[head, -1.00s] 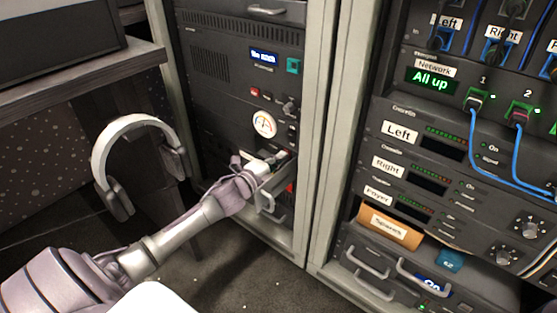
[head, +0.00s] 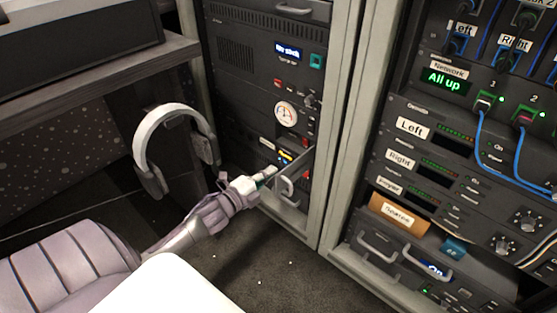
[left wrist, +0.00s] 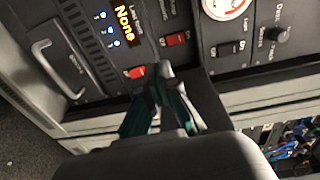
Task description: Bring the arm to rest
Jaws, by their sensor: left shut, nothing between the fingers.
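My left gripper (head: 268,174) is low in front of the left rack (head: 328,150), below its round dial (head: 286,113). In the left wrist view its teal-sided fingers (left wrist: 163,78) meet at the tips, shut and empty. That view shows a lit display reading "None" (left wrist: 124,22) and red switches (left wrist: 176,39) beyond the fingertips. I cannot tell whether the fingertips touch the panel. My left arm reaches in from the lower left. My right gripper is not in view.
White headphones (head: 160,140) hang beneath a desk (head: 100,70) at left. Drawer handles (head: 285,187) project near my gripper. The right rack (head: 400,110) carries blue cables (head: 480,145) and more handles (head: 375,248). Dark floor (head: 250,265) lies open below.

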